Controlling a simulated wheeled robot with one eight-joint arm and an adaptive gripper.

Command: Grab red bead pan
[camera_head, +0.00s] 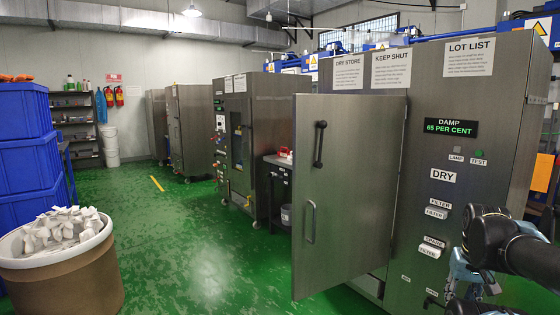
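I cannot make out a red bead pan. A large steel cabinet (455,110) on the right carries the signs DRY STORE, KEEP SHUT and LOT LIST. Its display (450,128) reads DAMP 65 PER CENT. Its steel door (350,200), with a black handle (320,143) and a grey handle (310,222), stands swung out and hides the inside. Labels DRY, FILTER and SPARE sit on the front. My gripper (470,285) is at the lower right, in front of the cabinet, with no object seen in it. Its fingertips are partly hidden.
A brown drum (70,285) heaped with white scraps stands at the lower left, by stacked blue crates (28,165). A bench (280,165) with a small red and white item stands behind the door. More steel cabinets (190,130) line the back. The green floor between is clear.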

